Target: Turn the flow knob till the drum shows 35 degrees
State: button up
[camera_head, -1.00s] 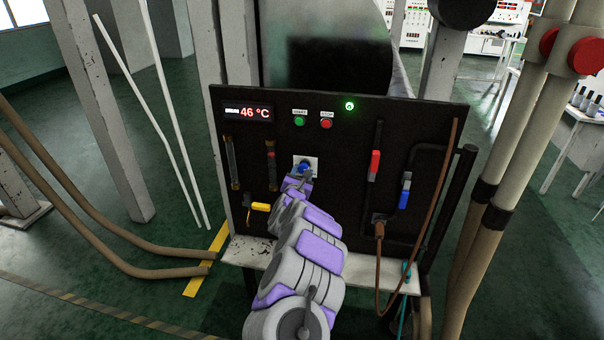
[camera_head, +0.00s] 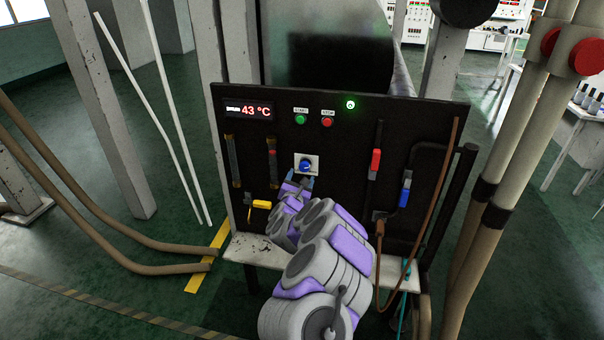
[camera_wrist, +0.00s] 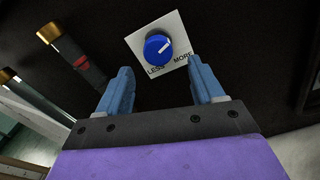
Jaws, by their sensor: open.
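The blue flow knob (camera_head: 305,166) sits on a white plate on the black panel. In the wrist view the knob (camera_wrist: 158,48) has a white pointer line toward the upper right, and the plate reads LESS and MORE. The red display (camera_head: 255,111) shows 43 °C. My gripper (camera_head: 299,182) is just below the knob. In the wrist view its two blue fingers (camera_wrist: 162,82) are apart, with nothing between them; the knob lies beyond their tips, clear of both.
Green START (camera_head: 300,120) and red STOP (camera_head: 327,122) buttons and a lit green lamp (camera_head: 350,104) are above. A yellow-handled valve (camera_head: 262,204) is at left. Red (camera_head: 376,162) and blue (camera_head: 405,190) valve handles are at right. A brown hose (camera_head: 438,190) hangs at the right.

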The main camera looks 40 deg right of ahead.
jog(key=p+v, duration=0.2)
jog(key=v, duration=1)
jog(key=shift+s+a, duration=0.1)
jog(key=shift+s, duration=0.05)
dwell(0.4)
